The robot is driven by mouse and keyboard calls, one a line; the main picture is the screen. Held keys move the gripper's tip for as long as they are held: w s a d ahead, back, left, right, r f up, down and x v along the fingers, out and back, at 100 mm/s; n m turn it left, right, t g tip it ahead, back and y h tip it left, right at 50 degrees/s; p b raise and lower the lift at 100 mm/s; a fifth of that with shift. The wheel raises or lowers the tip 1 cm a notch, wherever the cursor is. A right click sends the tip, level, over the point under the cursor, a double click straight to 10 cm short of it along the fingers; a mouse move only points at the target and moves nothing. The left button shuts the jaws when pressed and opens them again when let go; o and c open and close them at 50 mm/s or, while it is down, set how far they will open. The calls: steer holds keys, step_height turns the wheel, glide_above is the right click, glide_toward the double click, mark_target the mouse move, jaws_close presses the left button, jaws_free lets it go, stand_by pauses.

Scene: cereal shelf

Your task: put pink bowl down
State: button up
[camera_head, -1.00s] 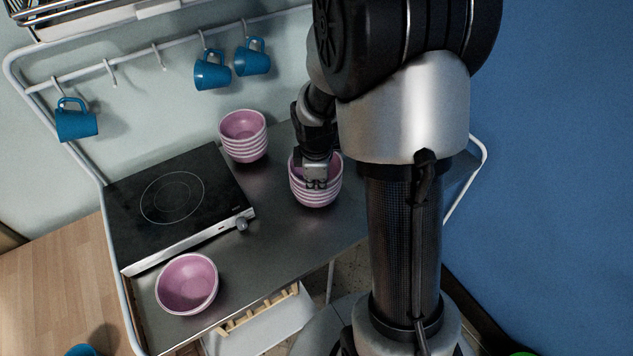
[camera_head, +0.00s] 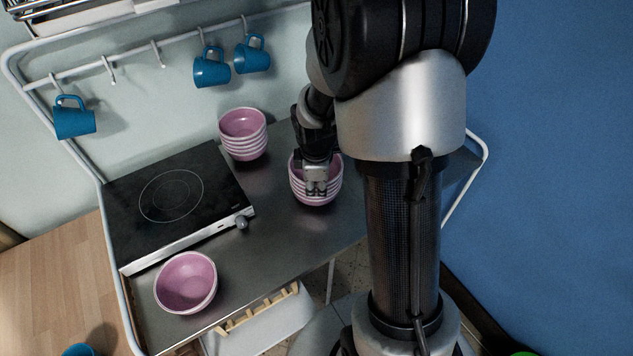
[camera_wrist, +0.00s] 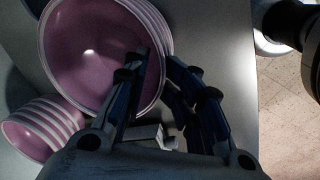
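A stack of pink bowls (camera_head: 329,193) stands on the metal counter (camera_head: 285,255), right of centre. My gripper (camera_head: 316,191) is at this stack, over its near rim. In the wrist view, the stack's top pink bowl (camera_wrist: 90,60) fills the upper left. My gripper's fingers (camera_wrist: 158,62) straddle the right rim, one inside the bowl and one outside. A gap shows between the fingers, so it looks open. The fingertips' exact contact with the rim is hard to make out. A second stack of pink bowls (camera_head: 243,135) stands behind to the left, also in the wrist view (camera_wrist: 40,128).
A black hotplate (camera_head: 170,200) lies on the left of the counter. Another pink bowl (camera_head: 186,283), seemingly stacked, stands at the front left. Blue mugs (camera_head: 211,70) hang from the rail above. Bare counter lies between the hotplate and my gripper.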

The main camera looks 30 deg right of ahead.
steer(key=shift+r+p, duration=0.3)
steer(key=shift+r, duration=0.25)
steer(key=s+a+r+m+t+p, duration=0.15)
steer(key=s+a+r, duration=0.25)
steer(key=r, duration=0.6)
steer(key=s+a+r+m+p, duration=0.25)
steer(key=s+r, duration=0.25)
steer(key=r, duration=0.5)
steer(key=s+a+r+m, duration=0.2)
steer(key=s+a+m, duration=0.1)
steer(key=s, duration=0.2)
steer(key=s+a+r+m+t+y, duration=0.1)
steer(key=s+a+m, duration=0.2)
steer(key=s+m, duration=0.1)
steer(key=shift+s+r+m+b, duration=0.3)
steer(key=shift+s+r+b, duration=0.05)
steer(key=shift+s, duration=0.45)
